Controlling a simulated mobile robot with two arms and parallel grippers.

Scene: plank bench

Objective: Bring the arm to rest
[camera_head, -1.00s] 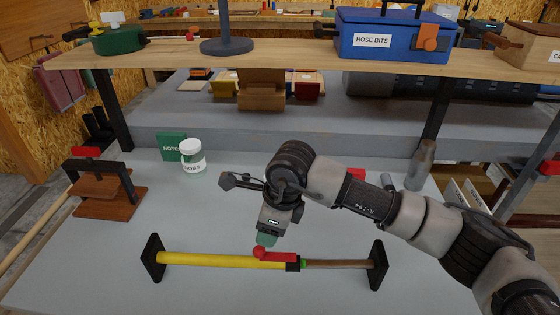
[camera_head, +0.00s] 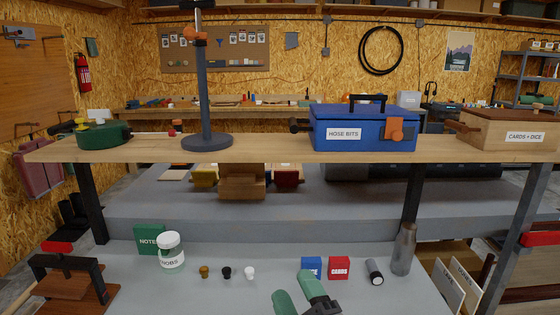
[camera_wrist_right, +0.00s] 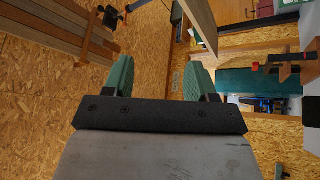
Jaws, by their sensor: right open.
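My right gripper (camera_head: 300,290) shows at the bottom middle of the head view, over the front of the grey bench top. Its two green fingers point up and are spread apart, with nothing between them. It also shows in the right wrist view (camera_wrist_right: 160,78), with a clear gap between the fingers and chipboard wall behind. The rest of my right arm is below the head view. My left gripper is not in view.
On the bench stand a white jar (camera_head: 171,251), a red cards box (camera_head: 339,268), a blue box (camera_head: 311,266) and a grey bottle (camera_head: 404,250). A wooden shelf (camera_head: 265,146) crosses above, bearing a blue case (camera_head: 365,130).

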